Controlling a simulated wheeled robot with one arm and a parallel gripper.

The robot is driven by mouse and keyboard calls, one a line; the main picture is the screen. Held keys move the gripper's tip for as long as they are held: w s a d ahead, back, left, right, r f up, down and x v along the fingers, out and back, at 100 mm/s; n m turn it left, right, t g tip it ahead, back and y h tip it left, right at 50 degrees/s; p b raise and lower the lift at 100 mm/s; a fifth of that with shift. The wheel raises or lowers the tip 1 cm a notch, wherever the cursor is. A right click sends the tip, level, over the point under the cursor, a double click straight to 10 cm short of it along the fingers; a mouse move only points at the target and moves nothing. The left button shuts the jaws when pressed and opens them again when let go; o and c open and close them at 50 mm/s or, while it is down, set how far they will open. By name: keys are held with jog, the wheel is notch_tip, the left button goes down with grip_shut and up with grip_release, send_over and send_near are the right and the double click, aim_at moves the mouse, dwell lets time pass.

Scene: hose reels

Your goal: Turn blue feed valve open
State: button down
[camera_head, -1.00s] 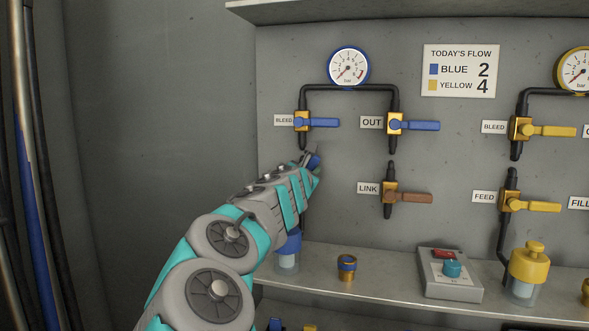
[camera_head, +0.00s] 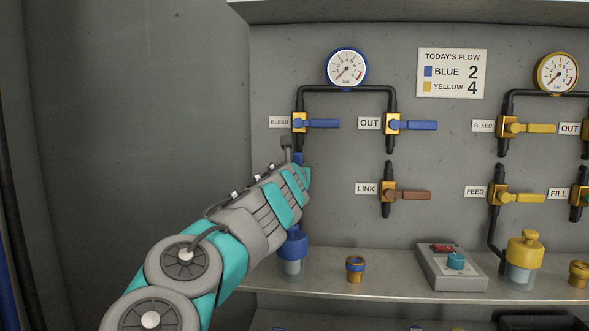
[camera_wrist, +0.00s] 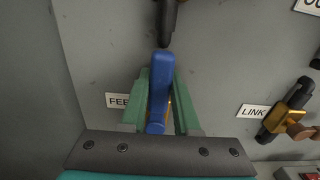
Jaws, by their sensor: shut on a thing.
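The blue feed valve's lever (camera_wrist: 161,85) points up, roughly in line with the black pipe above it in the wrist view. My gripper (camera_wrist: 160,72) is shut on this lever, with one green finger on each side. The valve's brass body is mostly hidden behind the lever and fingers. The FEED label (camera_wrist: 116,100) is partly covered by the left finger. In the head view a bit of the blue lever (camera_head: 298,158) shows past my wrist; the rest of the valve is hidden by my arm.
Blue bleed valve (camera_head: 300,123) and blue out valve (camera_head: 394,124) sit above, levers pointing right. The link valve (camera_head: 388,194) with brown lever is to the right. Below is a shelf (camera_head: 330,281) with a blue-capped cup (camera_head: 292,250) and a control box (camera_head: 450,268).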

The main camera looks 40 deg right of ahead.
dwell(0.3)
jog(key=c, duration=0.6)
grip_release()
jog(key=shift+c, duration=0.2)
jog(key=v, duration=0.7)
jog(key=shift+s+a+b, duration=0.2)
jog(key=shift+a+b, duration=0.15)
jog(key=shift+b, duration=0.1)
